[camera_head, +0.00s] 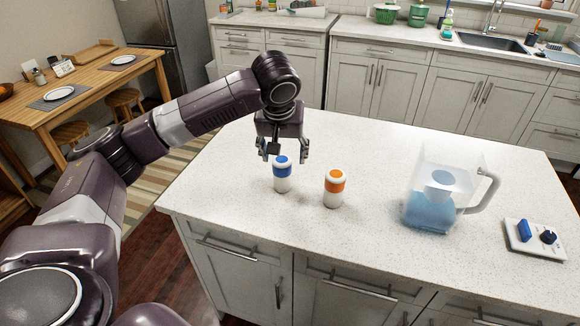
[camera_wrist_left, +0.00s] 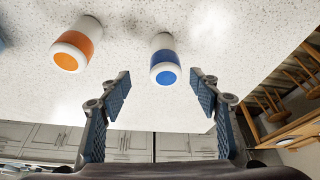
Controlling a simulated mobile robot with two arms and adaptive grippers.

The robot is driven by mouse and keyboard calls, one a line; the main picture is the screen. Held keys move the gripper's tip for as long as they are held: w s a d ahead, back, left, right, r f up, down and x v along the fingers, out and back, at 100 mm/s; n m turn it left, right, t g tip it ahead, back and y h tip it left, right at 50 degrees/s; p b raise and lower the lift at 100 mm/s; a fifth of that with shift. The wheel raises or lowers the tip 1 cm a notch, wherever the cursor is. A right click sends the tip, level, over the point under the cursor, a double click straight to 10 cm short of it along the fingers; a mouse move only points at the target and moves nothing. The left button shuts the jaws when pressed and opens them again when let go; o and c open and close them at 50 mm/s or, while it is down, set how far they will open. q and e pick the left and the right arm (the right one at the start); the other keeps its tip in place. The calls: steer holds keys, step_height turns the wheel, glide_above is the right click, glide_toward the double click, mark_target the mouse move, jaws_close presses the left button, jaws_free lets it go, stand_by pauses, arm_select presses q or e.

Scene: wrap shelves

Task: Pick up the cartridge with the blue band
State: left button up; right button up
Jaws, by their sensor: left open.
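The cartridge with the blue band (camera_head: 282,175) stands upright on the white island counter. It is white with a blue band and a blue top. My left gripper (camera_head: 284,156) is open just above and behind it, pointing down, with nothing between its fingers. In the left wrist view the blue-banded cartridge (camera_wrist_left: 165,60) appears beyond the open fingertips of my left gripper (camera_wrist_left: 160,92), roughly centred between them. A cartridge with an orange band (camera_head: 334,188) stands upright to its right; it also shows in the left wrist view (camera_wrist_left: 78,45). My right gripper is not in view.
A clear pitcher (camera_head: 438,195) with blue liquid stands right of the cartridges. A small white panel (camera_head: 534,240) with a blue piece and a dark knob lies at the counter's right. The counter (camera_head: 240,225) is otherwise clear.

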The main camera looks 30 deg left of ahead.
mark_target(281, 161)
arm_select(q)
steer(key=shift+w+a+f, duration=0.1)
steer(key=shift+w+a, duration=0.1)
steer(key=shift+a, duration=0.15)
steer(key=shift+a+f, duration=0.1)
steer(key=shift+f, duration=0.2)
steer(key=shift+a+p+x, duration=0.25)
steer(key=shift+p+x, duration=0.5)
steer(key=shift+x, duration=0.5)
steer(key=x, duration=0.2)
steer(key=shift+w+a+f, duration=0.1)
steer(key=shift+w+f, duration=0.15)
steer(key=shift+w+f+p, duration=0.15)
steer(key=shift+f+p, duration=0.15)
steer(key=shift+f, duration=0.1)
steer(key=c, duration=1)
steer(key=shift+c, duration=1.4)
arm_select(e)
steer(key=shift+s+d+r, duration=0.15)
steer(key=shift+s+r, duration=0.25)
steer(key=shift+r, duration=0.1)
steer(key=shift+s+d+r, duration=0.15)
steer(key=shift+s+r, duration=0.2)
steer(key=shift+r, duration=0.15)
